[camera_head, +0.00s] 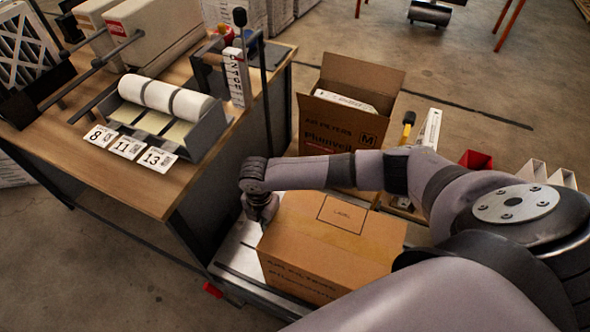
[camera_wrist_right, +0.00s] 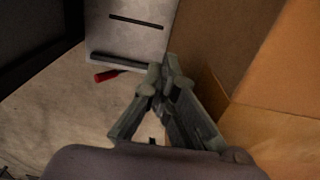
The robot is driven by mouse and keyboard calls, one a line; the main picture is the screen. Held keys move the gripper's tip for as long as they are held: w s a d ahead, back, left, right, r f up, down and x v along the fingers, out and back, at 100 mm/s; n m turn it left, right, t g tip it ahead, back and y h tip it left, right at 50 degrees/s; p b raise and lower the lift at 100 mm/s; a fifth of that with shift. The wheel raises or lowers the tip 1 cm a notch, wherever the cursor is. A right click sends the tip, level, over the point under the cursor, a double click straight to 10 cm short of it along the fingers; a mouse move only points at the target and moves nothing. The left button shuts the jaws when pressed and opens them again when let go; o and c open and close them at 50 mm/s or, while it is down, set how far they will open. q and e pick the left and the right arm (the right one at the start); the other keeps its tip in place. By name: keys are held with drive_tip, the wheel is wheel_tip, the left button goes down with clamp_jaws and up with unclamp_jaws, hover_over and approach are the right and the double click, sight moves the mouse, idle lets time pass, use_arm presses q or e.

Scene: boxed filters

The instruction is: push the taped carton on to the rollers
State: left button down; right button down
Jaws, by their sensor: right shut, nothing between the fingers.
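A closed brown carton (camera_head: 325,245) with an outlined label on top and print on its front side rests on a grey metal surface (camera_head: 238,258). Tape is not clear to see, and my arm hides its far edge. My right gripper (camera_head: 262,212) points down at the carton's left side, close beside it; whether they touch is unclear. In the wrist view its fingers (camera_wrist_right: 165,68) are together and empty, with cardboard to their right. The slotted metal surface (camera_wrist_right: 130,28) also shows there. I cannot make out rollers. My left gripper is not in view.
A wooden bench (camera_head: 150,190) with a paper-roll dispenser (camera_head: 165,105) and number cards (camera_head: 130,147) stands at left. An open carton (camera_head: 345,105) stands behind my right forearm. A red bin (camera_head: 475,160) is at right. A red handle (camera_head: 212,289) sticks out below the metal surface.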

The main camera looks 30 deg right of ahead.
drive_tip(key=s+d+p, duration=0.2)
drive_tip(key=s, duration=0.1)
drive_tip(key=s+p, duration=0.1)
drive_tip(key=shift+s+d, duration=0.15)
drive_tip(key=shift+d, duration=0.25)
